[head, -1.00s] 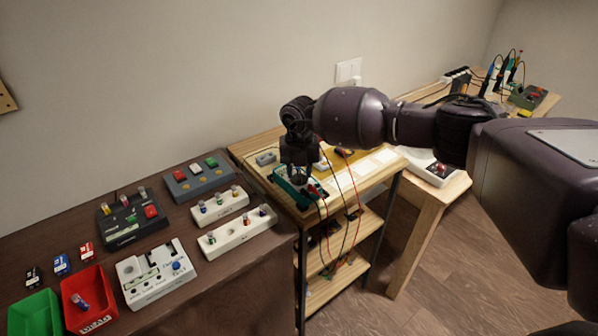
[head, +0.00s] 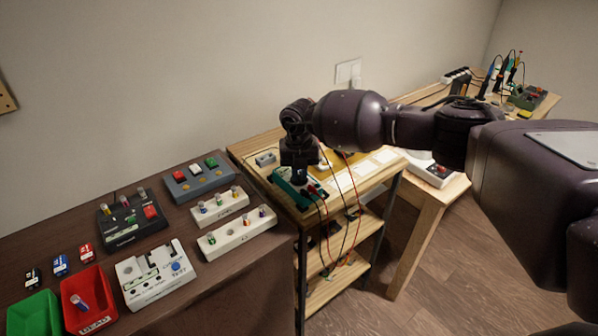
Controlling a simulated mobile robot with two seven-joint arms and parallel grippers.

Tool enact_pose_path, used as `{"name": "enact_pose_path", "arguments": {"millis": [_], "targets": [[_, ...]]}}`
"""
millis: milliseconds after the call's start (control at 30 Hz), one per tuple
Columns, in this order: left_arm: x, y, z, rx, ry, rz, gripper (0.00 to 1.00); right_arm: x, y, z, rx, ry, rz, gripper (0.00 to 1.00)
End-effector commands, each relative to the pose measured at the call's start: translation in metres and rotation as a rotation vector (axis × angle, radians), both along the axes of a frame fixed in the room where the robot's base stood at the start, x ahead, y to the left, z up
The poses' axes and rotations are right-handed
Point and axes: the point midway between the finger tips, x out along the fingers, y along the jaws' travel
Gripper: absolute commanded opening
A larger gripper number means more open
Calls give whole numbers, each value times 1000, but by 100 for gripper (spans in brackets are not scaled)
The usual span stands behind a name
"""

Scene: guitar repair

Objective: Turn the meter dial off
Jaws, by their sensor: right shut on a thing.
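The meter (head: 285,187) is a teal-green box near the front left of the wooden shelf unit's top, with red and black leads at its right end. My right gripper (head: 299,178) points down onto the meter from above. It is shut on the meter's dial, which the fingers mostly hide. I cannot make out the dial's setting. My left gripper is not in view.
Red and black leads hang over the shelf unit's front (head: 345,215). A small grey box (head: 265,158) sits behind the meter. The dark table (head: 240,280) at left holds a red bin (head: 85,312), a green bin (head: 35,318) and several devices.

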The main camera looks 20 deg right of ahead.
Motion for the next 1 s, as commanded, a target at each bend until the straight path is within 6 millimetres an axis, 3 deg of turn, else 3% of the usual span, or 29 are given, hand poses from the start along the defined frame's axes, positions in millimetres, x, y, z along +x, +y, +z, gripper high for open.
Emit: {"name": "enact_pose_path", "arguments": {"millis": [700, 1000], "targets": [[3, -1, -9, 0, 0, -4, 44, 0, 0, 0, 0, -1, 462, 0], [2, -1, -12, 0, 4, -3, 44, 0, 1, 0, 0, -1, 568, 0]]}}
